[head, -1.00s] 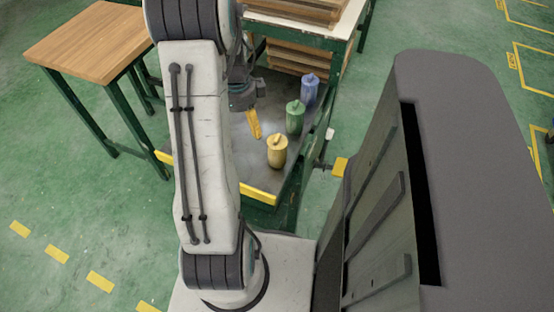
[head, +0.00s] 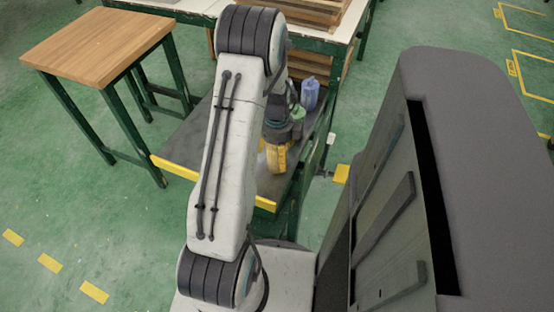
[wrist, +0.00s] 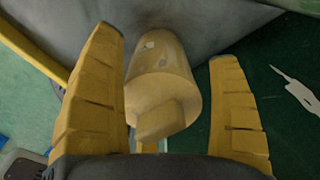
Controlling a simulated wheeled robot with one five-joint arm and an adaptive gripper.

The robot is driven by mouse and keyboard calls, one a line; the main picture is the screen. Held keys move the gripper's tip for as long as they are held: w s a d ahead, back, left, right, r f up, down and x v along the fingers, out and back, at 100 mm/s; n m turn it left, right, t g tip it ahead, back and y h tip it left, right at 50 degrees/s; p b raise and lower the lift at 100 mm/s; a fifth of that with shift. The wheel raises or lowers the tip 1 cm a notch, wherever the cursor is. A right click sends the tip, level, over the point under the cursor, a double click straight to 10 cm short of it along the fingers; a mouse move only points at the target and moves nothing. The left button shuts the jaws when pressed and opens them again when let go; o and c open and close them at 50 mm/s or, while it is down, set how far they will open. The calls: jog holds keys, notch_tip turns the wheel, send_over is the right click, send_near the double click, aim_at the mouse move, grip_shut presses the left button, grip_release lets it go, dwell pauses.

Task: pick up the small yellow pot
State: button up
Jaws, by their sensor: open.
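The small yellow pot (wrist: 160,85) shows in the wrist view, its knobbed lid towards my camera. It lies between the two yellow fingers of my gripper (wrist: 167,48). The fingers are open, with a gap on the right side and the left finger very close to the pot; I cannot tell whether that finger touches. In the head view my gripper (head: 276,157) is low over the grey table (head: 187,142), and its fingers mostly hide the yellow pot there.
A green pot (head: 298,114), partly hidden by my gripper, and a blue pot (head: 310,94) stand just behind on the same table. A wooden-topped table (head: 100,45) stands at the left. Wooden trays (head: 315,12) are at the back.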

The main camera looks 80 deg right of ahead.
jog(key=shift+f, duration=0.75)
jog(key=shift+c, duration=0.3)
jog(key=c, duration=0.8)
jog(key=shift+c, duration=0.2)
